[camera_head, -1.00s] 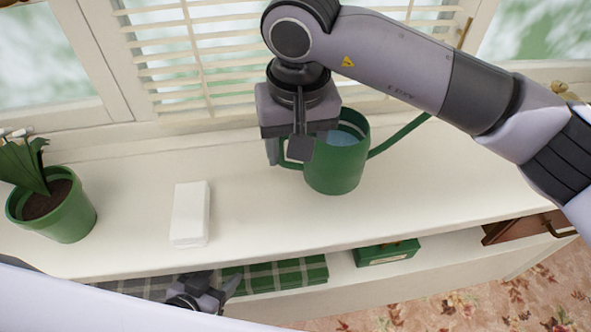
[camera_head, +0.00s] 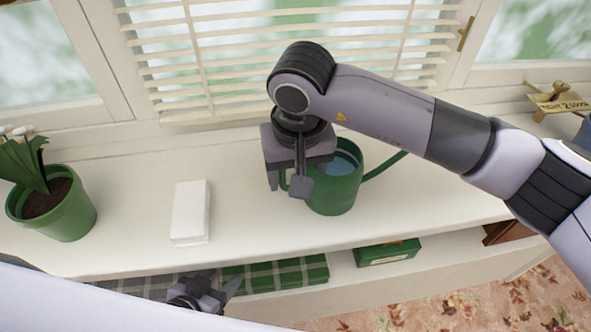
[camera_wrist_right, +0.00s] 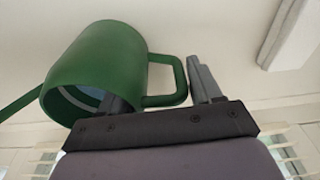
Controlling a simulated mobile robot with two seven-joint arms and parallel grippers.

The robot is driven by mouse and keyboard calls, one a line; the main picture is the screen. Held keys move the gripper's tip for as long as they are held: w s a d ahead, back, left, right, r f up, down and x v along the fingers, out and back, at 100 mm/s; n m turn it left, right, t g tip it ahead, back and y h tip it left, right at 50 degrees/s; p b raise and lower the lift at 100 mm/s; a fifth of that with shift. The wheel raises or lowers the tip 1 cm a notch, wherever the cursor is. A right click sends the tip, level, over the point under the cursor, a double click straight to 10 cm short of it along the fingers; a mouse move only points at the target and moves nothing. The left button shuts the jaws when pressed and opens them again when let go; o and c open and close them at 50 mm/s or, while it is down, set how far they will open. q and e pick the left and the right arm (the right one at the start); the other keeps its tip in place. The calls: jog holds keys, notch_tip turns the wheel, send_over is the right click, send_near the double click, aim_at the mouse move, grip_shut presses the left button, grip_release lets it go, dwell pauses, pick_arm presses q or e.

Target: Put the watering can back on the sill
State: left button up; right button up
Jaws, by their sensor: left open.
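The green watering can (camera_head: 335,195) appears to stand upright on the white sill (camera_head: 250,225), its spout pointing right and blue water showing inside. My right gripper (camera_head: 287,185) is at its handle on the left side. In the right wrist view the watering can (camera_wrist_right: 95,65) is close by, and the fingers (camera_wrist_right: 160,92) are spread apart with part of the handle between them and a gap showing. My left gripper (camera_head: 203,290) is open and empty, low in front of the cabinet and partly hidden by my arm.
A white box (camera_head: 190,212) lies on the sill left of the can. A potted plant (camera_head: 62,205) stands at the far left. A green box (camera_head: 388,252) and plaid cloth (camera_head: 285,273) are on the shelf below. Window blinds (camera_head: 220,60) are behind.

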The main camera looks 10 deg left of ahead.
jog(key=shift+o, duration=0.8)
jog(key=shift+r, duration=0.1)
jog(key=shift+r, duration=0.1)
notch_tip(320, 180, up, 12)
jog(key=s, duration=0.1)
jog(key=shift+s+d, duration=0.25)
jog(key=shift+d, duration=0.1)
